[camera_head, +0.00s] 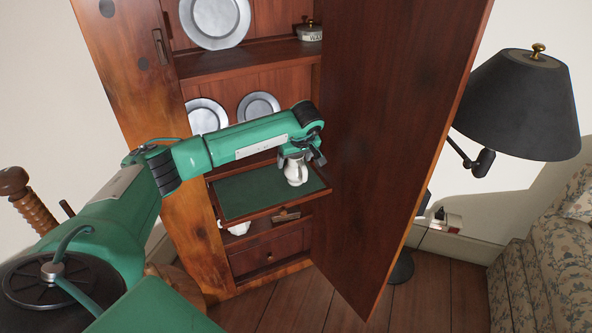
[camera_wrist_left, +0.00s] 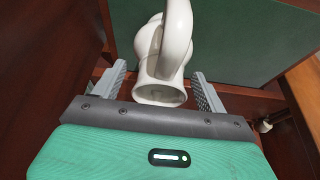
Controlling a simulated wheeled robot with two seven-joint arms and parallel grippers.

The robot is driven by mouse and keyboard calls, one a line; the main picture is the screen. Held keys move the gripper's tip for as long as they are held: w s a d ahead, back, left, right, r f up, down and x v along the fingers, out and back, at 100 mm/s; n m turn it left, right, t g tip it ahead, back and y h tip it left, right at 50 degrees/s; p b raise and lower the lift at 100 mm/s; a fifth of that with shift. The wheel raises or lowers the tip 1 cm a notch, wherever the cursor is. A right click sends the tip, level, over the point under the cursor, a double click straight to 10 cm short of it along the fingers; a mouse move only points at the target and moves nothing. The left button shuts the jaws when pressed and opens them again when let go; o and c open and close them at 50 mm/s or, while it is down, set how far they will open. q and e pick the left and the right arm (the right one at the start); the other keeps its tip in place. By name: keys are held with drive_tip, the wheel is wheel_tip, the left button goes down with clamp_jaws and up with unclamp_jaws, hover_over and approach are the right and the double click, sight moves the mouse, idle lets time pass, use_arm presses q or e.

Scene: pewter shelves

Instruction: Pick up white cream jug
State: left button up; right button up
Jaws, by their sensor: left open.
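The white cream jug (camera_head: 296,172) stands on the pull-out board with the green top (camera_head: 240,190) in the wooden cabinet. My left gripper (camera_head: 302,157) is above the jug, pointing down at it. In the left wrist view the jug (camera_wrist_left: 163,55) shows its open mouth and looped handle. The mouth lies between the two grey fingers of my left gripper (camera_wrist_left: 160,88). The fingers are open, with a gap visible on each side of the jug. My right gripper is not in either view.
The open cabinet door (camera_head: 400,130) stands close to the right of my left gripper. Pewter plates (camera_head: 215,20) stand on the shelves behind. A lidded pot (camera_head: 310,32) sits on the upper shelf. A black lamp (camera_head: 520,105) and a floral sofa (camera_head: 550,270) are at right.

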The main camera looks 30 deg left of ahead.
use_arm(q)
drive_tip(key=c, duration=1.2)
drive_tip(key=shift+r, duration=0.1)
